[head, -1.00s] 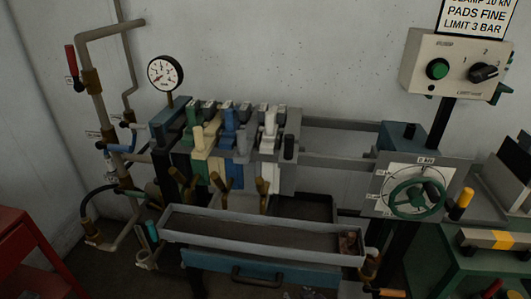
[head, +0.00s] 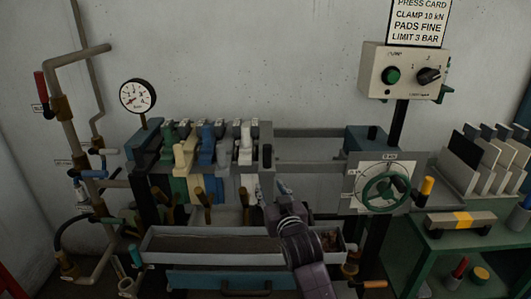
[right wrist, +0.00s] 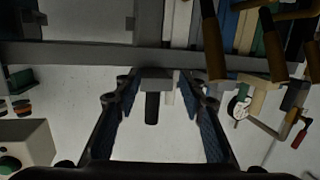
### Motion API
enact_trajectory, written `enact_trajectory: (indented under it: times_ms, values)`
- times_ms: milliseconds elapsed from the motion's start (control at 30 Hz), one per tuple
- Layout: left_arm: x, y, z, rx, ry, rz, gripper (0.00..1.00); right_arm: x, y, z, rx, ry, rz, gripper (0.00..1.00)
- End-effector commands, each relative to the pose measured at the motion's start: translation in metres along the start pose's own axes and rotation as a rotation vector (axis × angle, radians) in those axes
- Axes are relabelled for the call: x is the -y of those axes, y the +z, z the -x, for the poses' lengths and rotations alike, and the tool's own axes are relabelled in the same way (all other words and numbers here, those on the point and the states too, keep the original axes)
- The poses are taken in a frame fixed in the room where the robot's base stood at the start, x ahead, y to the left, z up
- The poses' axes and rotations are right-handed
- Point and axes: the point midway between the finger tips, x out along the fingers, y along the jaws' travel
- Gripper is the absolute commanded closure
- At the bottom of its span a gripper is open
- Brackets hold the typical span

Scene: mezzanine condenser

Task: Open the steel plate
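A filter press holds a row of plates. In the right wrist view my right gripper (right wrist: 160,108) is open and empty. The black handle (right wrist: 152,107) shows beyond and between its fingers. My left gripper is out of view.
Blue, cream and green plates (head: 185,152) fill the row to the left. A long grey trough (head: 200,245) lies below. Bare rails (head: 310,132) run right to a block with a green handwheel (head: 385,192). A control box (head: 400,72) and a pressure gauge (head: 137,96) are above.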

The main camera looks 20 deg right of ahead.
Motion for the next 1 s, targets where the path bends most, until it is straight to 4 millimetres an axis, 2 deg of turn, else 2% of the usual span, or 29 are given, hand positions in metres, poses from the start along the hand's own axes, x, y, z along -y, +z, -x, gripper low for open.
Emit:
enact_trajectory:
  times_ms: [33,100,200,367,700,1000]
  values:
    - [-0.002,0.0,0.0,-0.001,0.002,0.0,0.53,-0.003,-0.032,0.002,-0.053,0.009,-0.012,0.63]
    - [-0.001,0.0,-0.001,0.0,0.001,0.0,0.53,-0.007,-0.06,0.005,-0.102,0.019,-0.022,0.63]
    - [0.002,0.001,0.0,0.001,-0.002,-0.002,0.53,-0.011,-0.081,0.007,-0.137,0.027,-0.029,0.63]
    - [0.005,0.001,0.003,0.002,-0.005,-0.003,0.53,-0.012,-0.087,-0.001,-0.143,0.029,-0.029,0.63]
    - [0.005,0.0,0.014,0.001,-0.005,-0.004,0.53,-0.013,-0.094,-0.044,-0.143,0.028,-0.029,0.63]
    - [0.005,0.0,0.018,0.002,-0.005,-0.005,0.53,-0.014,-0.095,-0.066,-0.142,0.028,-0.029,0.63]
